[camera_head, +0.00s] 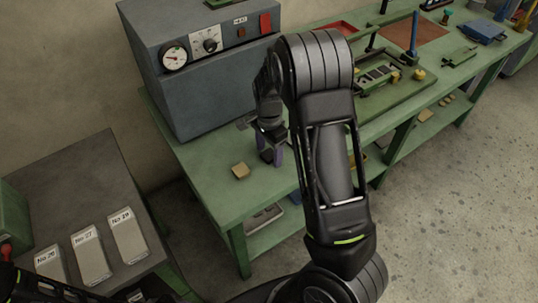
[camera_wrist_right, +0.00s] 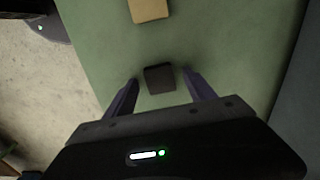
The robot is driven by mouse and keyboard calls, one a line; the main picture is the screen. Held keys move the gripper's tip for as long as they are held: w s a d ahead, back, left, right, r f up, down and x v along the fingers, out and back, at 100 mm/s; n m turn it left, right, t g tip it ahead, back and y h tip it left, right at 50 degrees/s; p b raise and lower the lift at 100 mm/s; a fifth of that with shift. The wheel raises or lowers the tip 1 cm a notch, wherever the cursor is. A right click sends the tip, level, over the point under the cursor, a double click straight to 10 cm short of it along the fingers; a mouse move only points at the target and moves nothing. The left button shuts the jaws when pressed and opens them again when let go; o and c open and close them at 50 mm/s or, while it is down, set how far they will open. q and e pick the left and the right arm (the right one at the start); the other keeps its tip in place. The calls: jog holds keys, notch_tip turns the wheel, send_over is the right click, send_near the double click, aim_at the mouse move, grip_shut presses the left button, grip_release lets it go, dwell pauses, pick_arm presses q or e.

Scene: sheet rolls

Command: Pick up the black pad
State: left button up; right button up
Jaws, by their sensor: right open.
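The black pad (camera_wrist_right: 159,78) is a small dark square block lying flat on the green bench (camera_wrist_right: 225,45). In the right wrist view it sits between the two fingers of my right gripper (camera_wrist_right: 160,88), just past their tips, with a gap on each side. In the head view my right gripper (camera_head: 272,157) points down at the bench below the grey machine, and the pad is mostly hidden by its fingers. The right gripper is open and empty. My left gripper is not clearly in view; only dark arm parts show at the lower left.
A tan block (camera_head: 240,171) lies on the bench left of the right gripper, and also in the right wrist view (camera_wrist_right: 148,10). A grey machine (camera_head: 215,85) with dials stands behind. A side table (camera_head: 80,175) holds labelled plates. Bench room around the blocks is clear.

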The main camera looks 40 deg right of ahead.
aim_at(269, 154)
dwell(0.4)
grip_shut()
dwell(0.5)
notch_tip(269, 154, up, 10)
jog(key=shift+b, duration=0.45)
dwell(0.6)
